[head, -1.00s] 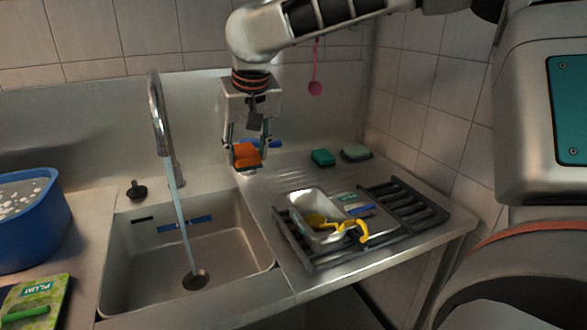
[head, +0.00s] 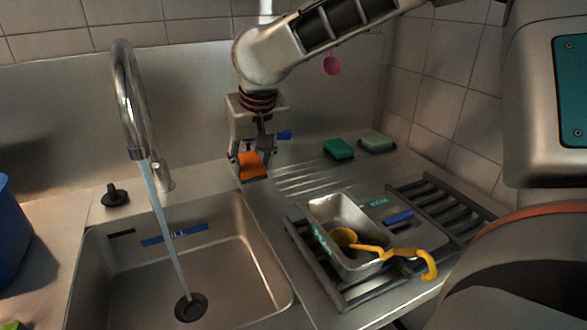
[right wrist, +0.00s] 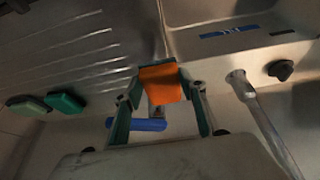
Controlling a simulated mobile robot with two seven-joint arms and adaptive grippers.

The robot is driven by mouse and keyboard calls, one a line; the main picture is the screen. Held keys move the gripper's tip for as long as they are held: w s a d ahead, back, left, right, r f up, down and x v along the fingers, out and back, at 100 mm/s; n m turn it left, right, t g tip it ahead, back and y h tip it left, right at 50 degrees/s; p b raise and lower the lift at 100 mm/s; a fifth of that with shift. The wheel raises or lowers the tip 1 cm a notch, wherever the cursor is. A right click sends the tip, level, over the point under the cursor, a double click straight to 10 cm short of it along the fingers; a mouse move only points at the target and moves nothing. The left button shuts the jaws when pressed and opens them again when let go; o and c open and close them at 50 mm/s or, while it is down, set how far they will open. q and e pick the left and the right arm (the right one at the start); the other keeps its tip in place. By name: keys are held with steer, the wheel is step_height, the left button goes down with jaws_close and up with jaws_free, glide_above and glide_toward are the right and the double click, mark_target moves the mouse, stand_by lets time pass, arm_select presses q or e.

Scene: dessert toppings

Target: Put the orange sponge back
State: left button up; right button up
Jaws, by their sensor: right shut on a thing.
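The orange sponge (head: 251,165) is between the fingers of my right gripper (head: 249,173), which is shut on it. The gripper points down over the counter just right of the sink's back right corner. In the right wrist view the sponge (right wrist: 162,84) sits between the two green-lined fingertips (right wrist: 160,78). A teal sponge (head: 339,149) and a pale green sponge (head: 377,143) lie on the counter at the back right. My left gripper is not in view.
Water runs from the tap (head: 135,110) into the sink (head: 180,262). A dark rack (head: 440,205) holds a metal tray (head: 318,245) with a yellow utensil (head: 385,252) in it. A blue object (right wrist: 148,124) is behind the gripper. A blue tub (head: 10,235) stands at left.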

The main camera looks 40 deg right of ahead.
mark_target(257, 176)
step_height(257, 176, down, 4)
steer(key=shift+r+b, duration=0.2)
steer(key=shift+b, duration=0.1)
steer(key=shift+w+d+f, duration=0.1)
steer(key=shift+d+f, duration=0.05)
steer(key=shift+f, duration=0.15)
steer(key=shift+d, duration=0.4)
steer(key=d, duration=0.9)
steer(key=w+d, duration=0.1)
steer(key=d, duration=0.3)
steer(key=shift+w+d+r, duration=0.1)
steer(key=shift+d+r, duration=0.05)
steer(key=shift+d, duration=0.05)
steer(key=d, duration=0.4)
steer(key=shift+w, duration=0.1)
steer(key=shift+a+f, duration=0.1)
steer(key=shift+f, duration=0.75)
steer(key=shift+a, duration=0.1)
steer(key=o, duration=0.5)
steer(key=shift+f, duration=0.1)
steer(key=o, duration=0.4)
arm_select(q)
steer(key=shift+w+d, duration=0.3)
arm_select(e)
steer(key=shift+o, duration=0.2)
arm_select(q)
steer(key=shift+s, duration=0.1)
